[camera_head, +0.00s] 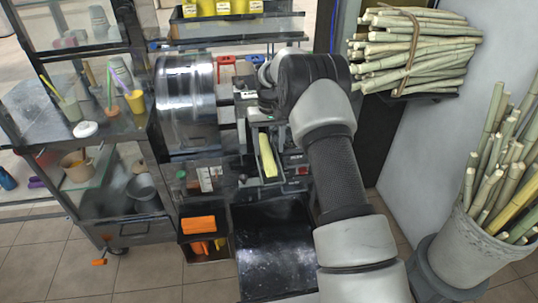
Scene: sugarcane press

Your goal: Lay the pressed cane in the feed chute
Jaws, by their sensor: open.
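A short pale yellow-green piece of cane (267,155), which looks like the pressed cane, lies lengthwise in a narrow dark channel at the front of the press. This channel looks like the feed chute (270,181). My arm reaches in from the lower right and bends over the press. My gripper (259,115) is at the far end of the channel, just beyond the cane. It is open, but its fingers are small and mostly hidden by the wrist. I cannot tell whether they touch the cane.
A shiny steel drum (187,90) stands left of the channel. A dark bin (275,250) is below it. A cart (110,130) with cups is at left. Bundled cane (415,50) sits on a shelf at upper right, and a bucket (465,250) of cane stands at right.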

